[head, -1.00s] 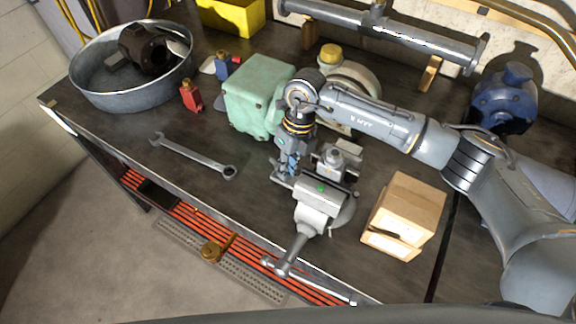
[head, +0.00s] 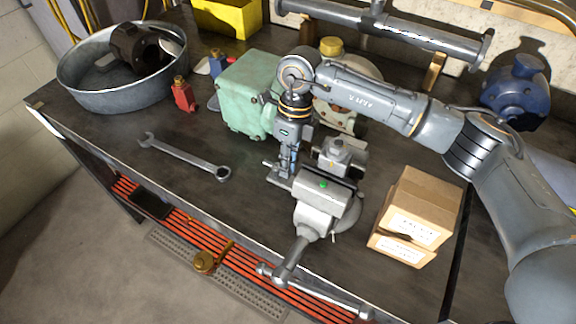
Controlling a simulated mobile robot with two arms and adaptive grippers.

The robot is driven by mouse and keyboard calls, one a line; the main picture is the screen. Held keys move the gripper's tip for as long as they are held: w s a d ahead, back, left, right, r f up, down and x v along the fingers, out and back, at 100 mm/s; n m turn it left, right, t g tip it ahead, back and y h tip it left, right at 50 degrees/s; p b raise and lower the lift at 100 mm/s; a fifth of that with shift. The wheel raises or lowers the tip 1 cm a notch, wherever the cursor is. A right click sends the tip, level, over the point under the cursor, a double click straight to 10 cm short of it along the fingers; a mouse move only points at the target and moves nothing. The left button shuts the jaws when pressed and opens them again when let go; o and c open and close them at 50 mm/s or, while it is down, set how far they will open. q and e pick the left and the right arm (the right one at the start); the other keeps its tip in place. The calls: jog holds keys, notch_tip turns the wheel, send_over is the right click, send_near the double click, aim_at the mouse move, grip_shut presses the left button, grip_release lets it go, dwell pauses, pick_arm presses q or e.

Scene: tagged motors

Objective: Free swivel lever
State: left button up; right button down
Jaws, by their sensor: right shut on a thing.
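A grey bench vise (head: 318,212) with a green spot on top stands at the front edge of the workbench. Its long handle bar hangs over the edge. A small grey lever (head: 271,165) sticks out at the vise's back left, and I take it for the swivel lever. My right gripper (head: 286,172) points down beside the vise and is shut on this lever, as far as I can see. The fingertips partly hide the contact. My left gripper is not in view.
A mint-green housing (head: 247,95) stands behind the gripper. A wrench (head: 185,155) lies left on the workbench (head: 110,130). Cardboard boxes (head: 420,205) stand right of the vise. A metal tub (head: 115,90) is at the back left. A blue motor (head: 515,92) is at the right.

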jog(key=shift+r, duration=0.1)
jog(key=c, duration=1.4)
grip_release()
jog(key=r, duration=0.4)
jog(key=w+d+r, duration=0.1)
jog(key=r, duration=0.2)
jog(key=w+r, duration=0.1)
jog(key=r, duration=0.3)
jog(key=shift+d+r, duration=0.15)
jog(key=shift+r, duration=0.2)
jog(key=shift+f, duration=0.1)
